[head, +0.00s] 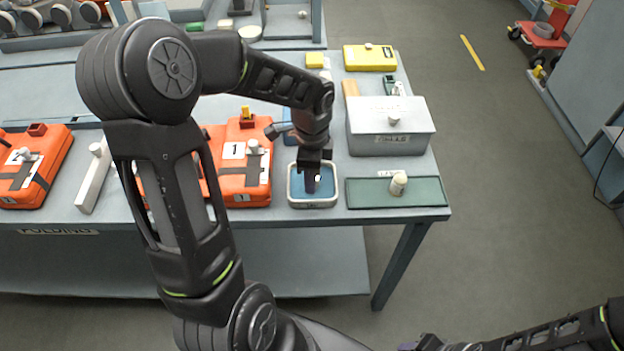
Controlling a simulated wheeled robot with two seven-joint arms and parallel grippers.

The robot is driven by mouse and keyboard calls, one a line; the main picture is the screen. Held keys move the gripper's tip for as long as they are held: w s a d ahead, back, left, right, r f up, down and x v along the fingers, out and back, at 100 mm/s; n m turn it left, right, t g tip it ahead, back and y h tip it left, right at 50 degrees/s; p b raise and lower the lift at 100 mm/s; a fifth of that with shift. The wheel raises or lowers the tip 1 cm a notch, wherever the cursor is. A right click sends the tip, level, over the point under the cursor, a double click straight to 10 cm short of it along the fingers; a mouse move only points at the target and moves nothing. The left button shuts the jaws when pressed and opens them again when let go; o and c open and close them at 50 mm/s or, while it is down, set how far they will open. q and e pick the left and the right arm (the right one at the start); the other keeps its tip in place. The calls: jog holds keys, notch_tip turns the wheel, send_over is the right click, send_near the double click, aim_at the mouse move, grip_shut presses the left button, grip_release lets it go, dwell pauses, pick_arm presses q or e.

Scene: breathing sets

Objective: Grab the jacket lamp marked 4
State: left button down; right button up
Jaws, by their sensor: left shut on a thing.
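My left gripper (313,176) points down into a small pale-rimmed tray (292,190) with a blue lining. It is shut on a small dark object with a pale spot, mostly hidden by the fingers; I take it to be a lamp, but no number is readable on it. A similar small whitish lamp (398,184) stands on the green mat (365,194) to the right. Orange jackets carry whitish lamps, one on the jacket marked 1 (258,180) and one on the jacket marked 2 (52,175). My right gripper (424,344) is partly cut off at the bottom edge.
A grey lidded box (390,138) stands behind the green mat, and a yellow case (370,60) lies further back. A white block (93,180) stands between the jackets. The table's front edge (410,213) is close to the tray. Floor to the right is mostly clear.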

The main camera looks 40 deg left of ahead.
dwell(0.3)
pick_arm(q)
notch_tip(320, 180, up, 10)
jog(key=shift+b, duration=0.5)
jog(key=shift+f, duration=0.1)
dwell(0.4)
jog(key=shift+a, duration=0.15)
